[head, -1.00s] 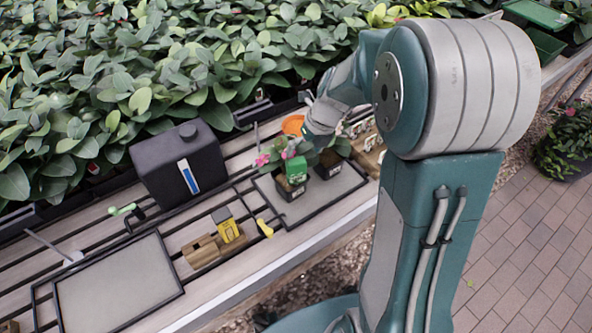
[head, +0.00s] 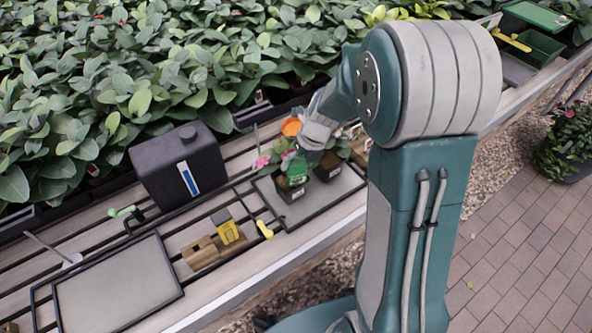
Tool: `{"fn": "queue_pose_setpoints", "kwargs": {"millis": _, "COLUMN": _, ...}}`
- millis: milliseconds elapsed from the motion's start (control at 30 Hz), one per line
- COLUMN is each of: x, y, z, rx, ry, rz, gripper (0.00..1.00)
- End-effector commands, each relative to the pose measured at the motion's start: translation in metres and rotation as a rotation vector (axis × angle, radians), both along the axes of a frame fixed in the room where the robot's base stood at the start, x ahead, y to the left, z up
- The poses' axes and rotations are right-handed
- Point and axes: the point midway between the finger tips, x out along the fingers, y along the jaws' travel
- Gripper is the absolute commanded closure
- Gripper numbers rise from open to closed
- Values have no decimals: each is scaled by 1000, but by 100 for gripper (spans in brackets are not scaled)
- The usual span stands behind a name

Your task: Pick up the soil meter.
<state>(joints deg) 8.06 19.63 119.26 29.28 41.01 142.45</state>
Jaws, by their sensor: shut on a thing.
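The soil meter, which I take to be the small green device with a pale face (head: 294,170), stands upright over the left dark plant pot (head: 289,191) in the head view. My gripper (head: 302,152) reaches down from the upper right to the top of this device and is shut on it. Leaves and the gripper body hide the fingertips and the exact contact. I cannot tell whether the meter's lower end is in the soil.
A second potted plant (head: 328,168) stands close on the right, on the same grey tray (head: 318,204). An orange pot (head: 291,127) is behind. Dense foliage lines the back.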

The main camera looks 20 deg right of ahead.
Motion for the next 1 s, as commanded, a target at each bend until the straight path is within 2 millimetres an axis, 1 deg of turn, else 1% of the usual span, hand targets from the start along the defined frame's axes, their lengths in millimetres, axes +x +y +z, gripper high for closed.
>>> {"fn": "queue_pose_setpoints", "kwargs": {"millis": 67, "x": -1, "y": 0, "z": -1, "rx": 0, "ry": 4, "rz": 1, "gripper": 75}}
{"fn": "queue_pose_setpoints", "kwargs": {"millis": 167, "x": -1, "y": 0, "z": 7, "rx": 0, "ry": 1, "rz": 3, "gripper": 78}}
{"fn": "queue_pose_setpoints", "kwargs": {"millis": 267, "x": 0, "y": 0, "z": 24, "rx": 0, "ry": -1, "rz": 1, "gripper": 78}}
{"fn": "queue_pose_setpoints", "kwargs": {"millis": 400, "x": 0, "y": 0, "z": 55, "rx": -1, "ry": -4, "rz": 2, "gripper": 78}}
{"fn": "queue_pose_setpoints", "kwargs": {"millis": 500, "x": 0, "y": 0, "z": 74, "rx": -1, "ry": -4, "rz": 1, "gripper": 79}}
{"fn": "queue_pose_setpoints", "kwargs": {"millis": 600, "x": 0, "y": 0, "z": 88, "rx": 0, "ry": -1, "rz": 2, "gripper": 79}}
{"fn": "queue_pose_setpoints", "kwargs": {"millis": 767, "x": -1, "y": 0, "z": 99, "rx": 0, "ry": 2, "rz": 1, "gripper": 79}}
{"fn": "queue_pose_setpoints", "kwargs": {"millis": 1000, "x": -1, "y": 0, "z": 100, "rx": 1, "ry": 2, "rz": 1, "gripper": 80}}
